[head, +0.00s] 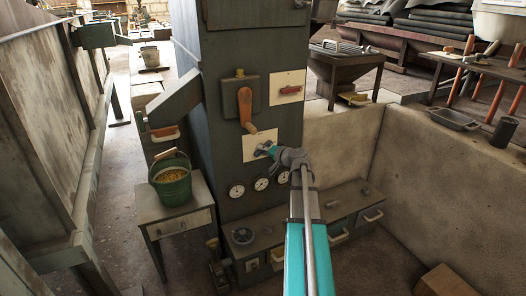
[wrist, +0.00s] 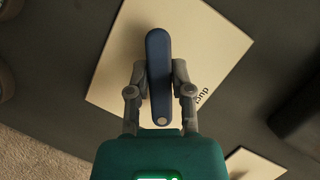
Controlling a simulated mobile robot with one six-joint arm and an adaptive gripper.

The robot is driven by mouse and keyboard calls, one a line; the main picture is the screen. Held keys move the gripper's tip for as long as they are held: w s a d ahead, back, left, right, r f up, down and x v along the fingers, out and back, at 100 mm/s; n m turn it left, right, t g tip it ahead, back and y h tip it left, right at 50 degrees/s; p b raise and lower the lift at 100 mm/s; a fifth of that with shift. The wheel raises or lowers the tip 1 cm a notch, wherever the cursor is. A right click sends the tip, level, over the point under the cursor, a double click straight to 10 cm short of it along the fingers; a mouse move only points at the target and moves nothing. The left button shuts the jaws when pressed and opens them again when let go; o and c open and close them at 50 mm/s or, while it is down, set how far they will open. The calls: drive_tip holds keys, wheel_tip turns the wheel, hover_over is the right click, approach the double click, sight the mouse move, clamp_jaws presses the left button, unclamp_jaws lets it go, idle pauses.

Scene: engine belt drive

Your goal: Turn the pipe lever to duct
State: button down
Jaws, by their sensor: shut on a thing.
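The pipe lever is a dark blue bar (wrist: 158,75) with a round pin near its lower end, in front of a cream plate (wrist: 110,75) in the wrist view. Dark lettering that looks like "duct" stands at the plate's right side. My gripper (wrist: 159,80) has one finger on each side of the blue bar and is shut on it. In the head view, my gripper (head: 266,149) is at the cream plate (head: 254,138) on the front of the dark cabinet, and largely hides the lever there.
An orange lever (head: 245,108) sits just above the plate, and a red handle (head: 290,90) is on another plate to the upper right. Round gauges (head: 261,184) lie below. A green bucket (head: 171,182) stands on a small table at left; a concrete wall (head: 430,170) is at right.

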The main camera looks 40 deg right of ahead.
drive_tip(key=n+h+p, duration=0.1)
drive_tip(key=n, duration=0.1)
drive_tip(key=n+g+h+p, duration=0.1)
drive_tip(key=n, duration=0.1)
drive_tip(key=shift+g, duration=0.3)
drive_tip(key=n+h, duration=0.1)
drive_tip(key=n, duration=0.1)
drive_tip(key=n+g+h+p, duration=0.1)
drive_tip(key=n, duration=0.1)
drive_tip(key=shift+d+f+h, duration=0.1)
drive_tip(key=shift+d+h, duration=0.05)
drive_tip(key=shift+h, duration=0.15)
idle(0.4)
drive_tip(key=c, duration=0.5)
unclamp_jaws()
